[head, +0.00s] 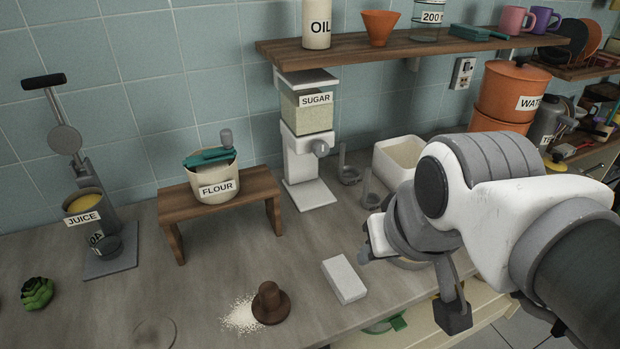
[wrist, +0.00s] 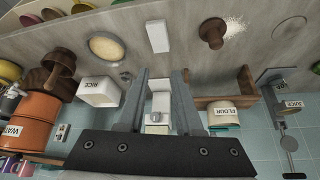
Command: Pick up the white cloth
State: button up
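A white rectangular block-like piece (head: 345,279), which looks like the folded white cloth, lies flat on the counter near its front edge. It also shows in the wrist view (wrist: 158,36) at the top centre, beyond the fingertips and apart from them. My gripper (head: 410,282) is above the counter, to the right of the cloth in the head view. In the wrist view its two fingers (wrist: 161,74) are spread with nothing held between them.
A brown wooden piece (head: 270,303) with spilled white grains (head: 241,314) is left of the cloth. A round bowl (wrist: 106,47) is on its other side. The sugar dispenser (head: 306,140), flour pot stand (head: 219,200) and white rice bin (wrist: 98,91) stand behind.

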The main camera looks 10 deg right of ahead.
jog(key=o, duration=0.4)
jog(key=shift+w, duration=0.1)
jog(key=shift+c, duration=0.2)
jog(key=shift+o, duration=1.1)
jog(key=shift+w+r+p, duration=0.15)
jog(key=shift+w+p, duration=0.05)
jog(key=shift+p, duration=0.1)
jog(key=o, duration=0.5)
jog(key=shift+w+a+n+g+y+p, duration=0.2)
jog(key=shift+w+n+g+y+p, duration=0.1)
jog(key=shift+w+p, duration=0.6)
jog(key=n+g+p, duration=0.3)
jog(key=p, duration=0.2)
send_over(344, 274)
jog(key=f, duration=2)
jog(key=shift+s+a, duration=0.1)
jog(key=shift+s, duration=0.2)
jog(key=shift+w+f+b, duration=0.15)
jog(key=shift+f+b, duration=0.25)
jog(key=shift+f, duration=0.9)
jog(key=shift+w+f+b, duration=0.1)
jog(key=shift+f+b, duration=0.25)
jog(key=shift+f, duration=0.9)
